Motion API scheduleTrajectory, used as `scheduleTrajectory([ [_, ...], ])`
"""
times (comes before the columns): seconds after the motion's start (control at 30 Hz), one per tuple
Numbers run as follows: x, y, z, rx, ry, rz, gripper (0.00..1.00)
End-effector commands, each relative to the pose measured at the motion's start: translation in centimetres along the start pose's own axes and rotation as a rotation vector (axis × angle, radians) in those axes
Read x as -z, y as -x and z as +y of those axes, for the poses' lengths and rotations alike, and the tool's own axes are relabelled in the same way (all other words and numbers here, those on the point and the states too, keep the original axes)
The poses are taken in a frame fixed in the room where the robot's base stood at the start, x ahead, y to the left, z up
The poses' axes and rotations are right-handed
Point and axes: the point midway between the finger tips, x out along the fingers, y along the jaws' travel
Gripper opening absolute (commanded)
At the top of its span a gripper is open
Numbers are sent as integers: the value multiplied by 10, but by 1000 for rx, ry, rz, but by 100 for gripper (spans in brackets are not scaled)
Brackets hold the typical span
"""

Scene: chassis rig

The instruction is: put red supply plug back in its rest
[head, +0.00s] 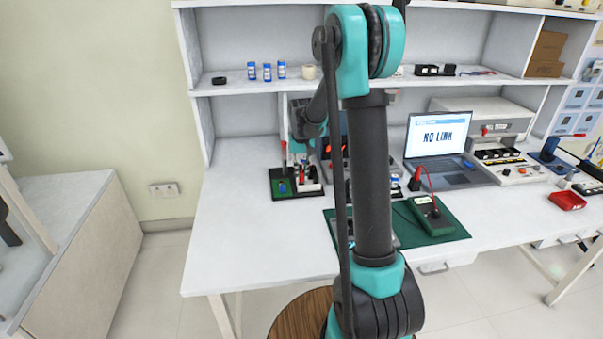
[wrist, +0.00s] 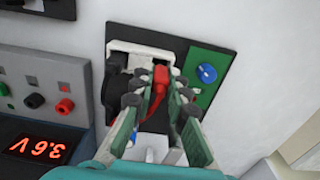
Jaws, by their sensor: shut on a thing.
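My gripper (wrist: 157,97) is shut on the red supply plug (wrist: 160,76), which shows between the fingertips in the wrist view. The plug is over a dark board (wrist: 185,47), beside a white block (wrist: 126,55); I cannot tell whether it touches the block or is seated in anything. A black round part (wrist: 117,82) is left of the fingers. The same board (head: 283,195) lies on the left of the bench in the head view, where my arm partly hides the gripper. I cannot make out the plug's rest for certain.
A green panel with a blue knob (wrist: 207,73) is close to the right finger. A supply unit showing 3.6 V (wrist: 42,148) and a panel of sockets (wrist: 35,92) stand left. A laptop (head: 437,150) and green meter (head: 430,215) are further right. The bench's left front is clear.

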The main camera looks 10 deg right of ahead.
Motion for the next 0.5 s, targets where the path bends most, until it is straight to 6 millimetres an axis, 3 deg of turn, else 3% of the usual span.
scheduleTrajectory([
  [0.5, 0, -12, 0, 0, 0, 0, 0],
])
